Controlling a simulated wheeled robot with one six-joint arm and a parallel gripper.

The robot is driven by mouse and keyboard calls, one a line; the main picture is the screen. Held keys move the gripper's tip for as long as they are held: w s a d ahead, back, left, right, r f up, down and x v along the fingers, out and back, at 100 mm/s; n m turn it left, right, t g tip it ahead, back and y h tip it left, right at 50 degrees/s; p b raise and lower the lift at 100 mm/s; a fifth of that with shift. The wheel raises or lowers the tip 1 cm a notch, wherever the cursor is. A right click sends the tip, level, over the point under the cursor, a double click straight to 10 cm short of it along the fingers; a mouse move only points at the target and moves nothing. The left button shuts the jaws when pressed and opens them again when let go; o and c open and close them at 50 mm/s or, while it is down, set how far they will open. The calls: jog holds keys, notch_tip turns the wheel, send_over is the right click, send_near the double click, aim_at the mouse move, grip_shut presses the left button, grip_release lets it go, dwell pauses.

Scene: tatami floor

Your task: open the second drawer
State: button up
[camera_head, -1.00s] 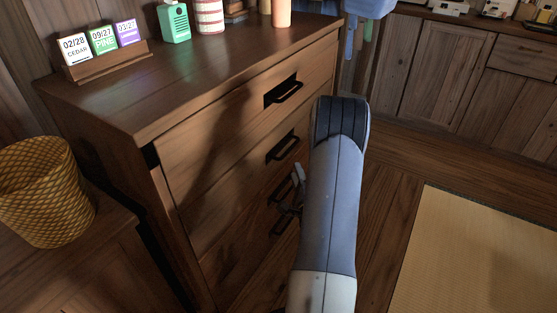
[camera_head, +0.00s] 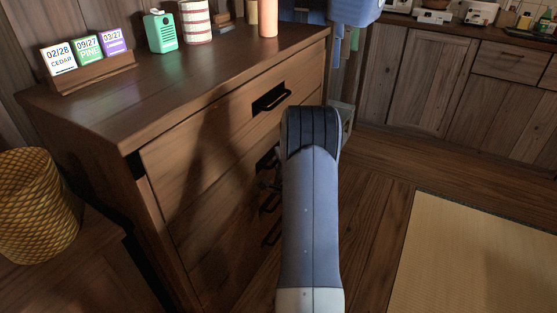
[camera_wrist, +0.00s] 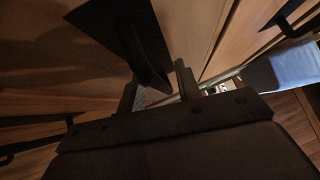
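The wooden dresser (camera_head: 200,155) has a column of drawers with dark handles. The top drawer's handle (camera_head: 274,98) is in plain view in the head view. The second drawer (camera_head: 215,190) looks flush with the front, and its handle (camera_head: 266,160) is partly hidden by my arm. My gripper (camera_head: 268,183) is beside that handle, small and dark. In the wrist view, the two fingers of my gripper (camera_wrist: 157,88) stand apart. A dark handle piece (camera_wrist: 135,45) reaches down between or just in front of them. I cannot tell whether they touch it.
A yellow woven basket (camera_head: 38,205) is at the left. Cabinets (camera_head: 430,80) line the back right. The floor and tatami mat (camera_head: 475,255) at the right are clear.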

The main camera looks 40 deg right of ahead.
grip_shut()
jog(key=shift+s+d, duration=0.1)
dwell(0.5)
